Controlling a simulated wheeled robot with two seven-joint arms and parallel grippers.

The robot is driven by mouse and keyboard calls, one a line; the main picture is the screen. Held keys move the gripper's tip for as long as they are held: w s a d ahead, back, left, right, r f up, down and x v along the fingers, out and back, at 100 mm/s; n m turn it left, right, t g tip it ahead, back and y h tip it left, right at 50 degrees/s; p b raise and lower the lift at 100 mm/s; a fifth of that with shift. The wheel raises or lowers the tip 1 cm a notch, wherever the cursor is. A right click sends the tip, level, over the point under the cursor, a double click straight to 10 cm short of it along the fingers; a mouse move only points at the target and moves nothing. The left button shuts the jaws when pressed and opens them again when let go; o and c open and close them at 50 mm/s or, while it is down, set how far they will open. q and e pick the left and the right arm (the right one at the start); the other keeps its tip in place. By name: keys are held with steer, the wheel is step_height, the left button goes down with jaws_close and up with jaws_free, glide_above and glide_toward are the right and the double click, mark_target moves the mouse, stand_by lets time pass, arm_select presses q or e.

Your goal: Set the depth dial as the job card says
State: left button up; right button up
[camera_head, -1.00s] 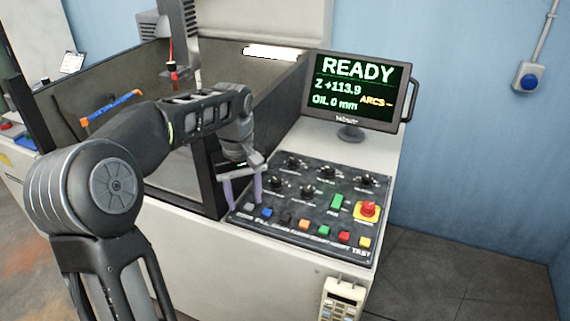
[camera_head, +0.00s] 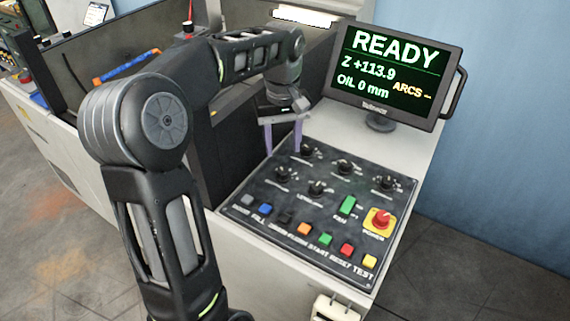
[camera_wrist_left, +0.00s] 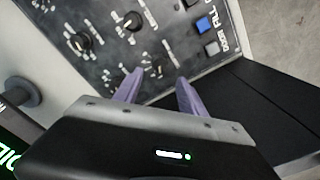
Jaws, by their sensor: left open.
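The control panel (camera_head: 252,188) carries several black dials with white markings too small to read, so I cannot tell which is the depth dial. My left gripper (camera_head: 283,150) is open and empty, fingers pointing down over the left part of the panel. In the left wrist view, a front-row left dial (camera_wrist_left: 157,69) shows between and beyond the open purple fingers (camera_wrist_left: 160,76). It is also seen in the head view (camera_head: 283,174). Contact is not visible. A white paper (camera_head: 95,14) hangs at the far left, its text unreadable; I cannot tell if it is the job card.
The monitor (camera_head: 395,75) behind the panel reads READY, Z +113.9, OIL 0 mm. A red knob on a yellow base (camera_head: 381,221) and several coloured buttons line the panel's right and front. A dark tank wall (camera_head: 235,135) stands left of the gripper.

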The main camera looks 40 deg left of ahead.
mark_target(283, 170)
arm_select(q)
steer(key=shift+f, duration=0.1)
step_height(283, 170, down, 8)
steer(key=shift+r+p, duration=0.15)
steer(key=shift+p, duration=0.35)
jaws_close()
stand_by(0.4)
